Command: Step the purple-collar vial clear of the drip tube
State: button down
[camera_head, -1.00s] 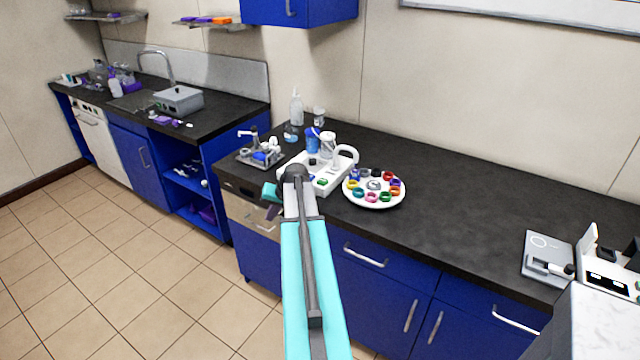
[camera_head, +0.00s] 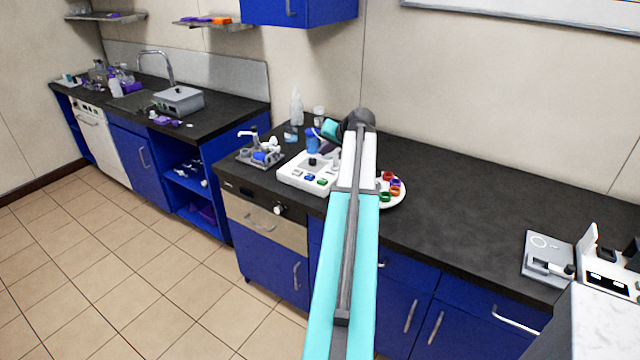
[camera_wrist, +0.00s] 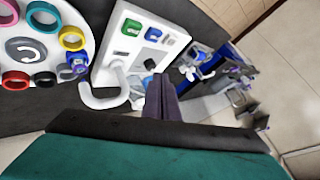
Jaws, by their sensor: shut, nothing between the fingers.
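A white round carousel (camera_wrist: 12,70) with several coloured collars fills the left of the wrist view. It also shows in the head view (camera_head: 399,200), mostly hidden behind my arm. A small vial with a blue-violet collar (camera_wrist: 77,64) sits at its edge, beside the end of the white hooked drip tube (camera_wrist: 105,101). Its exact shade is hard to tell. In the head view, a purple collar (camera_head: 396,182) shows on the carousel's right side. My gripper (camera_wrist: 161,82) is shut and empty, to the right of the drip tube and apart from the vial.
The white device (camera_head: 309,171) with blue and green buttons stands beside the carousel; a blue vessel (camera_head: 312,137) is behind it. The dark counter (camera_head: 490,200) is clear to the right, up to a grey scale (camera_head: 545,257).

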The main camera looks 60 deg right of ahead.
aim_at(325, 182)
jog(key=shift+f, duration=0.1)
jog(key=shift+f+b, duration=2.35)
jog(key=shift+f, duration=1.95)
jog(key=shift+f+b, duration=0.45)
jog(key=shift+f, duration=0.4)
jog(key=shift+r, duration=0.1)
dwell(0.4)
jog(key=shift+r+p, duration=0.45)
jog(key=shift+r, duration=0.3)
jog(key=shift+r+p, duration=1.3)
jog(key=shift+r, duration=1.2)
